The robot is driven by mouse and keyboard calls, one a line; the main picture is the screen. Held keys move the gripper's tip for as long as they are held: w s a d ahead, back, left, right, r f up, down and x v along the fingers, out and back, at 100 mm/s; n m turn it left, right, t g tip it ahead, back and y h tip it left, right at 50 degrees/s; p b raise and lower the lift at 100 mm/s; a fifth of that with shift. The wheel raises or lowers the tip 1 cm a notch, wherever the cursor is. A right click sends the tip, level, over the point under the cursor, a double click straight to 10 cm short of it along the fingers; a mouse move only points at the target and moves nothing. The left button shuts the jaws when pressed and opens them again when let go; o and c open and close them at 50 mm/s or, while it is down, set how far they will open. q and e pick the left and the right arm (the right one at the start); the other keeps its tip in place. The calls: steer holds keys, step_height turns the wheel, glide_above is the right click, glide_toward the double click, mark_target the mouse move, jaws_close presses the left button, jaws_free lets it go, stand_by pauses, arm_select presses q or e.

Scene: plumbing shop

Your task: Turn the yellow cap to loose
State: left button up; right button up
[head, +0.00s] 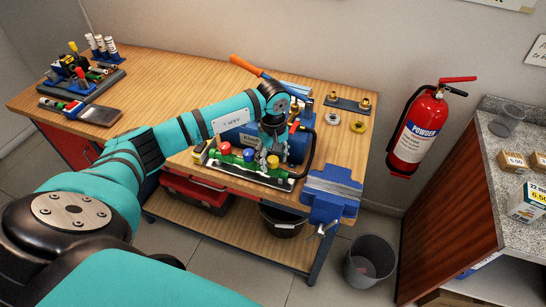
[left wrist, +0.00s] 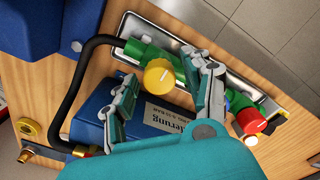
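The yellow cap (head: 273,161) sits on the near right end of a green valve manifold (head: 240,160) on the wooden bench. In the left wrist view the yellow cap (left wrist: 159,73) is round, with a pale mark line across its top. My left gripper (head: 270,143) is just above the cap, pointing down. In the left wrist view its fingers (left wrist: 162,76) are spread on both sides of the cap; the right fingertip is close to it, and the left one is clearly apart. A red cap (head: 226,148) and a blue cap (head: 249,154) are further left. My right gripper is out of view.
A blue box (head: 240,136) stands behind the manifold, with a black hose (left wrist: 66,90) curving beside it. A blue vise (head: 331,190) is at the bench's front right corner. An orange-handled tool (head: 247,66) and loose brass fittings (head: 357,127) lie further back.

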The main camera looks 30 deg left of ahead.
arm_select(q)
jaws_close()
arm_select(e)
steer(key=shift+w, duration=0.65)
arm_select(q)
steer(key=shift+w, duration=0.1)
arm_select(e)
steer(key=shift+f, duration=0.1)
